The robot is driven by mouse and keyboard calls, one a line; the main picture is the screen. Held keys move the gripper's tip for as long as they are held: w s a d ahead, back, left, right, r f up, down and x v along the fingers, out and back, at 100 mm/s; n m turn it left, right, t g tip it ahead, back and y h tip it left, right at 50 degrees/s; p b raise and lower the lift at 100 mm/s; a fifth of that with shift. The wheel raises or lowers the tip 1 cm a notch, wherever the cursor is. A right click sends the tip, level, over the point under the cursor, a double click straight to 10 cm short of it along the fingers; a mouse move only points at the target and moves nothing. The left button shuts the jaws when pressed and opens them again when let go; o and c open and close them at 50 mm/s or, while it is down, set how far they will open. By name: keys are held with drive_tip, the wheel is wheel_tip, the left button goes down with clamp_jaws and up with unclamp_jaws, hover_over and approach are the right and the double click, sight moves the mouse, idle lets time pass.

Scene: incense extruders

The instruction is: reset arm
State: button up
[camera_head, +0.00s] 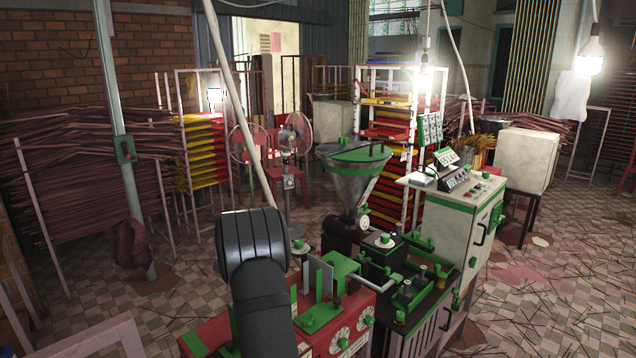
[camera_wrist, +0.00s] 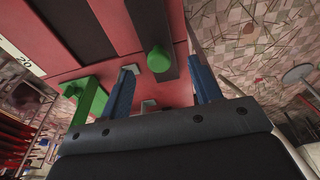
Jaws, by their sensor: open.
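My gripper (camera_wrist: 163,88) shows in the wrist view with its two blue fingers apart and nothing held between them. Past the fingers is a red machine surface with dark strips. A round green knob (camera_wrist: 159,60) lies between and beyond the fingertips, and I cannot tell whether either finger touches it. A green block-like handle (camera_wrist: 88,100) is just left of the left finger. In the head view my black arm stands in front of the red machine (camera_head: 318,338), and the gripper itself is hidden there.
An extruder with a metal hopper (camera_head: 352,185) stands behind the red machine. A pale control cabinet (camera_head: 462,225) is at its right. Racks of red and yellow trays (camera_head: 388,105) and fans (camera_head: 296,132) stand further back. Tiled floor (camera_head: 560,290) at right is mostly open, with scattered sticks.

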wheel_tip(320, 180, down, 3)
drive_tip(key=shift+r, duration=0.1)
wheel_tip(320, 180, up, 11)
drive_tip(key=s+a, duration=0.1)
drive_tip(key=f, duration=0.7)
drive_tip(key=w+d+f, duration=0.1)
drive_tip(key=f, duration=0.3)
drive_tip(key=shift+f, duration=0.25)
wheel_tip(320, 180, up, 10)
drive_tip(key=r, duration=0.1)
drive_tip(key=s+d+r, duration=0.1)
drive_tip(key=d+r, duration=0.6)
drive_tip(key=d, duration=0.6)
wheel_tip(320, 180, down, 17)
drive_tip(key=shift+r, duration=0.1)
